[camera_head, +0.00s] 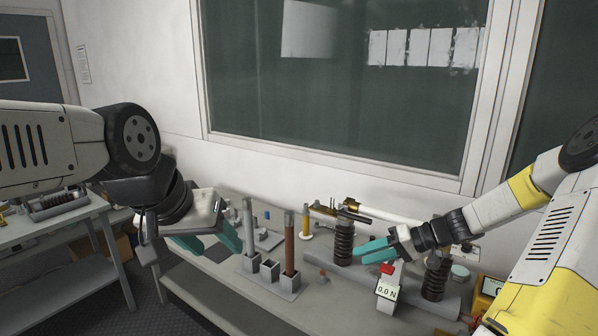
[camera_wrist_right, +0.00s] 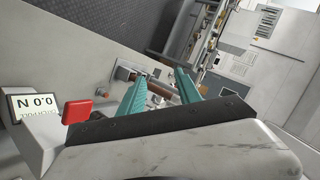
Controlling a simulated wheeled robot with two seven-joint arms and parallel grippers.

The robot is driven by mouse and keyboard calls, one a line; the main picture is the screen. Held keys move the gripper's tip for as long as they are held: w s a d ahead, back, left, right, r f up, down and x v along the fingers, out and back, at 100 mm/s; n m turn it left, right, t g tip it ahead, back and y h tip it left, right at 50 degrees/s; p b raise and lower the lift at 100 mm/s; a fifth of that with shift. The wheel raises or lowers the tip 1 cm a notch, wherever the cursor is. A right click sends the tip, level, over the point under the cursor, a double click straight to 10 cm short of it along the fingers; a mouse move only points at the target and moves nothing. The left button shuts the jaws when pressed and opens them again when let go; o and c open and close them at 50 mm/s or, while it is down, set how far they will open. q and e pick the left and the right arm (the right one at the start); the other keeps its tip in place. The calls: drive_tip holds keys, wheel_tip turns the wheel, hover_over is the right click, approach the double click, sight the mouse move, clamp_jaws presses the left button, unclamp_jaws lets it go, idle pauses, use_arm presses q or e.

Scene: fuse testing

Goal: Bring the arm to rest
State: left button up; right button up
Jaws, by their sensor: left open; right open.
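My left gripper (camera_head: 212,241) has teal fingers and hangs open and empty in front of the left end of the workbench (camera_head: 215,297). My right gripper (camera_head: 372,250) reaches in from the right with its teal fingers pointing left, low over the bench among the test posts. In the right wrist view its two teal fingers (camera_wrist_right: 160,92) are apart, with no object seen held between them. A display reading 0.0 N (camera_head: 387,291) and a red part (camera_head: 387,268) are beside the right gripper; the red part also shows in the right wrist view (camera_wrist_right: 77,112).
Dark ribbed insulators (camera_head: 343,243) stand beside the right gripper, with a white tube (camera_head: 385,214) behind. A brown rod (camera_head: 290,245) and a grey rod (camera_head: 248,225) stand upright in holders near the left gripper. A yellow meter (camera_head: 487,293) is at right. A second table (camera_head: 45,235) stands at left.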

drive_tip(key=s+a+r+m+t+h, duration=0.1)
drive_tip(key=s+a+r+h, duration=0.3)
drive_tip(key=s+r+h, duration=0.5)
drive_tip(key=s+r+t, duration=0.1)
drive_tip(key=s+r, duration=0.9)
drive_tip(key=s, duration=0.2)
drive_tip(key=shift+s+m+t, duration=0.3)
drive_tip(key=shift+t, duration=0.1)
